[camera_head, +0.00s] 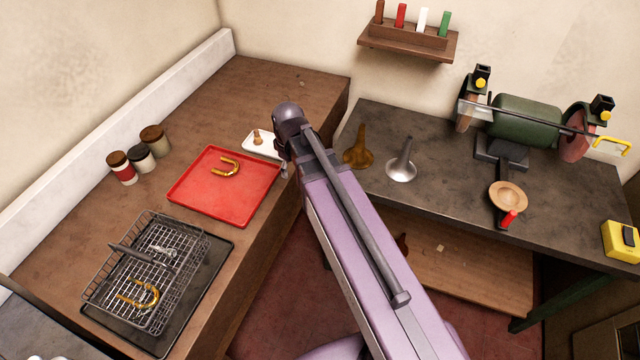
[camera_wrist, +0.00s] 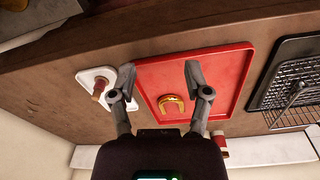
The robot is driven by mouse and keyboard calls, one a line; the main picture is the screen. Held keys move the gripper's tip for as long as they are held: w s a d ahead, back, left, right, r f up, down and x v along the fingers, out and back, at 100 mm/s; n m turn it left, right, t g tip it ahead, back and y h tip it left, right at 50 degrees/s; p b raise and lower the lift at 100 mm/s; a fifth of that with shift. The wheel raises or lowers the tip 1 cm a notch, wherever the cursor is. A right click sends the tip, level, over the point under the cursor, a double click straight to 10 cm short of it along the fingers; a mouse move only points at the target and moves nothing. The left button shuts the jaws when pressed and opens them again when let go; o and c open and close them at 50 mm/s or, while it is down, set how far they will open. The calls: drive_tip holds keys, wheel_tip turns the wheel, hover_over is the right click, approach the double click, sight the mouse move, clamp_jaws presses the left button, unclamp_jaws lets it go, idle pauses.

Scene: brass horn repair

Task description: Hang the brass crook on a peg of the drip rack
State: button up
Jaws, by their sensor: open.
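A U-shaped brass crook (camera_head: 226,167) lies on the red tray (camera_head: 204,205) on the brown bench. In the wrist view the crook (camera_wrist: 171,104) shows between and beyond my open fingers. A wire drip rack (camera_head: 102,265) stands on a dark drip tray (camera_head: 205,285) at the bench's near left. A second brass U-shaped piece (camera_head: 143,296) and a small silvery piece (camera_head: 163,252) are in the rack. My gripper (camera_wrist: 160,82) is open and empty above the red tray, apart from the crook. In the head view my arm hides most of my gripper.
Three jars (camera_head: 139,155) stand left of the red tray. The right bench holds two horn bells (camera_head: 401,160) and a green grinder (camera_head: 527,116). Bench top behind the jars is clear.

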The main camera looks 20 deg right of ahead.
drive_tip(key=s+d+m, duration=0.6)
drive_tip(key=s+m, duration=0.2)
drive_tip(key=shift+s+g, duration=0.3)
drive_tip(key=shift+g, duration=0.1)
drive_tip(key=shift+d+f, duration=0.1)
drive_tip(key=shift+f, duration=0.05)
wheel_tip(320, 180, down, 11)
drive_tip(key=b, duration=1)
drive_tip(key=shift+r+b, duration=0.2)
drive_tip(key=shift+b, duration=0.2)
drive_tip(key=shift+o, duration=0.4)
drive_tip(key=shift+c, duration=0.2)
